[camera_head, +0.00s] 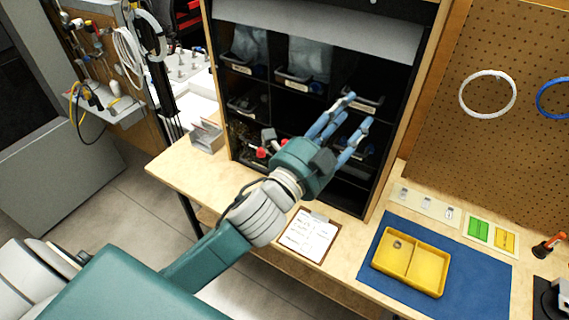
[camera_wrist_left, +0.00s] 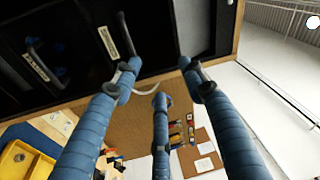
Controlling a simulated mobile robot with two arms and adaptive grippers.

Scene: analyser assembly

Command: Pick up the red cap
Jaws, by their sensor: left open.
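Small red pieces (camera_head: 261,153) show beside my left wrist, in front of the lower left compartment of the dark cabinet; they may be the red cap, but they are too small to tell. My left gripper (camera_head: 343,122) is open and empty, its blue fingers spread in front of the cabinet's right-hand compartments, to the right of the red pieces. In the left wrist view the spread blue fingers (camera_wrist_left: 158,82) hold nothing, and no red cap is clear there. My arm hides part of the lower compartments. My right gripper is not in view.
The cabinet has bins with labels (camera_head: 296,84) in its compartments. A clipboard (camera_head: 309,236) lies on the bench edge below. A yellow tray (camera_head: 411,263) sits on a blue mat (camera_head: 482,279) at right. A pegboard (camera_head: 520,110) stands behind it.

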